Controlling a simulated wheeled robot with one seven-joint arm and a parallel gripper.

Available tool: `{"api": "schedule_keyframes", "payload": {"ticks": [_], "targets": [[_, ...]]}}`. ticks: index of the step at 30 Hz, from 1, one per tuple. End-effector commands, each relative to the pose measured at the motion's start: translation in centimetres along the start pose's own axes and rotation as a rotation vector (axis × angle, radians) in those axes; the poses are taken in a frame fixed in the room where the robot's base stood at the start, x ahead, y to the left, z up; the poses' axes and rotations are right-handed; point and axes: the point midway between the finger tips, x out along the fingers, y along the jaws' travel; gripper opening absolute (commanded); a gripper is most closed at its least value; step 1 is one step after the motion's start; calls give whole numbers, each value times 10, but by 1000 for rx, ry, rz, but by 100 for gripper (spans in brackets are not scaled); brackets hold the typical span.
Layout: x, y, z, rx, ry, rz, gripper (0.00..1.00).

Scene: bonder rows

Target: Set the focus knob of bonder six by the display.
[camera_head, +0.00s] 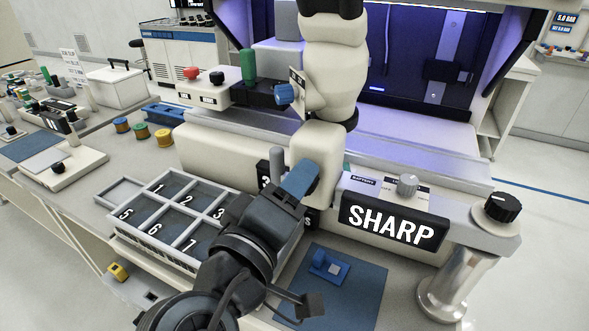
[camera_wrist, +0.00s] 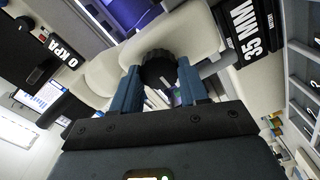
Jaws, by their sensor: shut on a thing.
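My gripper (camera_head: 303,177) reaches up to the front of the cream bonder head (camera_head: 322,150). In the wrist view my gripper's blue fingers (camera_wrist: 159,84) are shut on a black ribbed knob (camera_wrist: 158,68), one finger on each side. This appears to be the focus knob; its label is not visible. The display (camera_head: 391,222) on the bonder's front reads SHARP.
A black knob (camera_head: 502,207) tops the front-right post, and a grey knob (camera_head: 407,185) sits above the display. A numbered tray (camera_head: 112,222) lies left of my arm. A blue mat (camera_head: 345,290) bears a small blue fixture (camera_head: 328,265). Wrist-view signs read 0 KPA (camera_wrist: 58,51) and 35 MM (camera_wrist: 240,36).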

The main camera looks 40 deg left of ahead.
Motion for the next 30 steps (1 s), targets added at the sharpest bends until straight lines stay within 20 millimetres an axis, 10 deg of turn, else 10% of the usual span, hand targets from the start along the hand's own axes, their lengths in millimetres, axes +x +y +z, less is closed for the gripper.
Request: {"api": "schedule_keyframes", "payload": {"ticks": [29,30], "targets": [[0,-2,-1,-234,3,-1,13],[0,-2,-1,-234,3,-1,44]]}}
